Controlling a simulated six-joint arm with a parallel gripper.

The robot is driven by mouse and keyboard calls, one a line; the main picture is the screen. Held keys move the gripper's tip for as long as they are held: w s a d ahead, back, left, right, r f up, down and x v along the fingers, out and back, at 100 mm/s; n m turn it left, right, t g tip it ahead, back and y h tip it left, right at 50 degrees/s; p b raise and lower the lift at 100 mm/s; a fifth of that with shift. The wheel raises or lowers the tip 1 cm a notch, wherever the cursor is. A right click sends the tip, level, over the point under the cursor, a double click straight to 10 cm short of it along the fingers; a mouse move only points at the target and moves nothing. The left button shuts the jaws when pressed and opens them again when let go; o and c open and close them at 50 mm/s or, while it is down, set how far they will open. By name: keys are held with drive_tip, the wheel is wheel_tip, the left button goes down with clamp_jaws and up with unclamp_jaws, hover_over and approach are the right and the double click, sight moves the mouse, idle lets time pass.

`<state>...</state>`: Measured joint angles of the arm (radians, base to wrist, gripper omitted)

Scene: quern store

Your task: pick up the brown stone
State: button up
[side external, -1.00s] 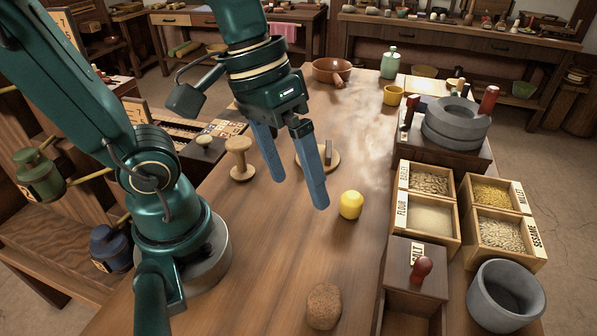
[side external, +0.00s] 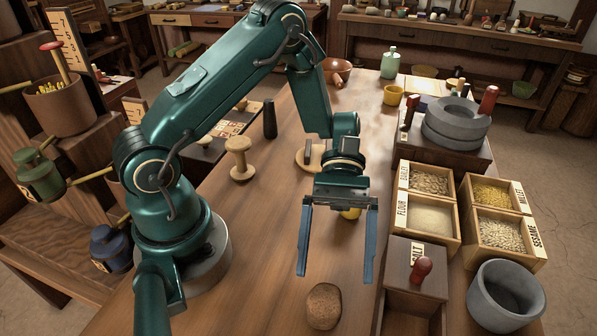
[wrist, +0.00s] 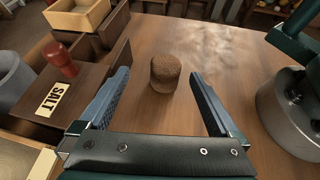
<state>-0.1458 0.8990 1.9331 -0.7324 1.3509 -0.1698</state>
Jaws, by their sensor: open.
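The brown stone (side external: 324,306) is a rounded, speckled lump on the bare wooden table, near the front edge of the side view. In the wrist view the brown stone (wrist: 165,73) stands upright just beyond the fingertips, in line with the gap between them. My gripper (side external: 333,279) points down with its two blue fingers wide apart and nothing between them. In the side view the fingertips are above and behind the stone, apart from it. The open fingers also show in the wrist view (wrist: 160,75).
A salt box (side external: 413,272) with a red knob stands right of the stone. Grain boxes (side external: 430,222) and a grey stone bowl (side external: 503,297) are farther right. A yellow object (side external: 350,214) is partly hidden behind my gripper. The table left of the stone is clear.

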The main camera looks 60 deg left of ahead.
sight(324, 304)
drive_tip(key=shift+s+f+n, duration=0.3)
drive_tip(key=shift+s+f, duration=0.1)
drive_tip(key=shift+f, duration=0.2)
drive_tip(key=shift+s+d+f+g, duration=0.15)
drive_tip(key=shift+s+d+g, duration=0.05)
drive_tip(key=shift+g, duration=0.1)
drive_tip(key=shift+x, duration=2.25)
clamp_jaws()
